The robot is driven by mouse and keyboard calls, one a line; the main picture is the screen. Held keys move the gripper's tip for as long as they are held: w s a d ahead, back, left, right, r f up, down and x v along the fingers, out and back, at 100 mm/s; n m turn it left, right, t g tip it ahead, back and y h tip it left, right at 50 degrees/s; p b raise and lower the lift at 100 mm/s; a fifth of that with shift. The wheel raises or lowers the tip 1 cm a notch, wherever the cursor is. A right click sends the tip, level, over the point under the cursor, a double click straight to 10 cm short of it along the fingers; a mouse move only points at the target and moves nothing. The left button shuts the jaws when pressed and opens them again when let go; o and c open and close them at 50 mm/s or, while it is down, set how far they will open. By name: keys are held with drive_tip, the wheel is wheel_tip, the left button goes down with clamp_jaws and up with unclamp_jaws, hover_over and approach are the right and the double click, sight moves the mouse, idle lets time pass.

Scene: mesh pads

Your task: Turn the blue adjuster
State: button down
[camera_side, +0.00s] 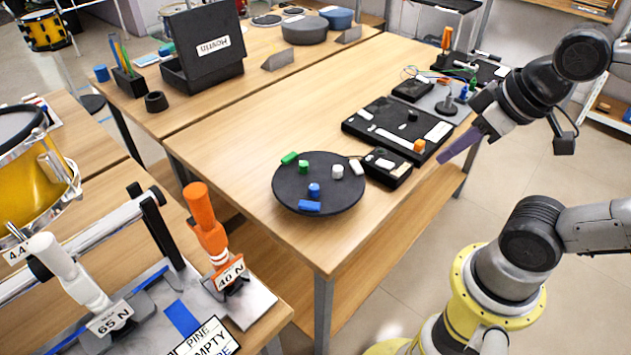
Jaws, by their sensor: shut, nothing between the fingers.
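A round black pad (285,199) lies on the near part of the wooden table. A short blue cylinder (314,190), which looks like the blue adjuster, stands on its front half. A blue block (309,206) lies just in front of that cylinder. A green cylinder (304,167) and green block (290,158) are at the pad's back left. A white cylinder (337,171) and white block (356,167) are at its right. My gripper (443,158), with purple fingers, is shut and empty near the table's right edge, well right of the pad and apart from it.
A small black box (388,168) sits right beside the pad. Behind it lies a larger black panel (385,135) with an orange block (419,146), close to my gripper. Bare tabletop (240,140) lies left of and behind the pad. An orange-handled tool (207,222) stands at front left.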

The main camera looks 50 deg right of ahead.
idle(0.4)
drive_tip(key=c, duration=1.1)
unclamp_jaws()
drive_tip(key=shift+n, duration=0.3)
drive_tip(key=o, duration=0.5)
drive_tip(key=w+r+n, duration=0.2)
drive_tip(key=w+r, duration=0.2)
drive_tip(key=shift+w+r+n, duration=0.15)
drive_tip(key=shift+w+n, duration=0.05)
drive_tip(key=shift+n, duration=0.1)
drive_tip(key=n+g, duration=0.5)
drive_tip(key=g, duration=0.1)
hover_over(314, 187)
wheel_tip(314, 187, down, 13)
drive_tip(key=shift+m, duration=0.3)
wheel_tip(314, 187, down, 13)
